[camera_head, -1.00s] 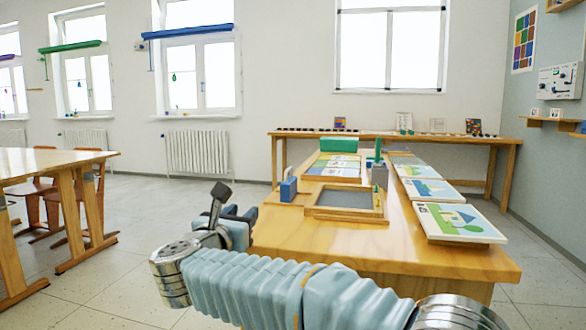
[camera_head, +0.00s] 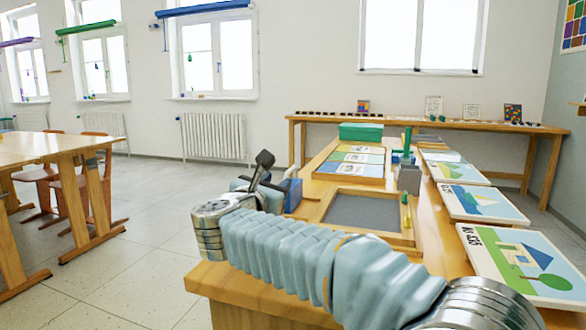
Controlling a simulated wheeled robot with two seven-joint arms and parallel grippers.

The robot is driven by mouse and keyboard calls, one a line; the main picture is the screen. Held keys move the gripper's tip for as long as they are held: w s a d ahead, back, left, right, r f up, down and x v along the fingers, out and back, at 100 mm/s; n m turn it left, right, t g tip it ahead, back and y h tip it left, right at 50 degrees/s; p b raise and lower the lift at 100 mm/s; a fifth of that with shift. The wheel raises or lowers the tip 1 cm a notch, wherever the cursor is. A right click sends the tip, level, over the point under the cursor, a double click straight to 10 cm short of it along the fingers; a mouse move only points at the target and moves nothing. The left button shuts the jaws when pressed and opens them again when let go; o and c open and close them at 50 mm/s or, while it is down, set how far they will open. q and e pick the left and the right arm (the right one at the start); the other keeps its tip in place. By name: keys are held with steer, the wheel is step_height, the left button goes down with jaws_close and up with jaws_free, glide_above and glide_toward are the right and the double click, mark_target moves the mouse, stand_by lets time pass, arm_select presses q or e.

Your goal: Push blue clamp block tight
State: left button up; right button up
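The blue clamp block (camera_head: 292,193) stands upright on the left edge of the wooden worktable, at the left side of a wooden frame with a grey bed (camera_head: 362,211). My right arm crosses the bottom of the head view from the right. My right gripper (camera_head: 257,180) is just left of the blue block in the picture, with a dark finger sticking up. My wrist and arm hide part of the gripper and the block's lower part. I cannot tell whether the gripper touches the block or how far apart its fingers are. My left gripper is not in view.
Picture boards (camera_head: 525,262) line the table's right side. A card tray (camera_head: 350,162), a green box (camera_head: 361,132) and a grey block with green parts (camera_head: 409,178) stand behind the frame. Another table (camera_head: 50,145) with chairs is at left; the floor between is clear.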

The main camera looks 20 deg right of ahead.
mark_target(287, 174)
steer(key=p+x, duration=0.1)
steer(key=x, duration=0.9)
steer(key=shift+w+d+p, duration=0.25)
steer(key=shift+p, duration=0.15)
steer(key=shift+c, duration=0.5)
jaws_close()
